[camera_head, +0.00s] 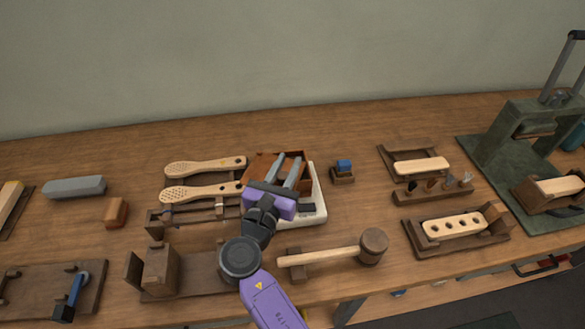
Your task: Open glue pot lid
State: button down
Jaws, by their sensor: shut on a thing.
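The glue pot (262,162) seems to be the reddish-brown box near the middle of the bench, on a white base (320,190). My gripper (287,162) reaches over it from the front, its two grey fingers across the brown top. The fingers are shut on a part there, which appears to be the lid. The fingers and purple gripper body hide much of the pot's front. I cannot tell how far the lid is raised.
Two pale brush bodies (205,166) lie left of the pot. A small blue-topped block (343,171) stands close on its right. A wooden mallet (330,255) lies in front. Wooden holders (455,228) and a dark green press (525,135) stand to the right.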

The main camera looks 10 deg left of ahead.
jog(key=m+h, duration=0.1)
jog(key=s+a+h+b, duration=0.1)
jog(key=a+m+g+h, duration=0.1)
jog(key=shift+s+f+m+h+b, duration=0.15)
jog(key=shift+s+m+h+b, duration=0.15)
jog(key=shift+h+b, duration=0.1)
jog(key=shift+s+a+m+g+h+b, duration=0.4)
jog(key=shift+m+g+h+b, duration=0.3)
jog(key=shift+h, duration=0.25)
jog(key=shift+s+a+m+g+h+b, duration=0.25)
jog(key=shift+a+m+g+h+b, duration=0.15)
jog(key=shift+m+g+h+b, duration=0.4)
jog(key=c, duration=1.2)
grip_release()
jog(key=shift+o, duration=0.2)
jog(key=shift+s, duration=0.1)
jog(key=v, duration=0.7)
jog(key=shift+s+a, duration=0.25)
jog(key=shift+c, duration=0.5)
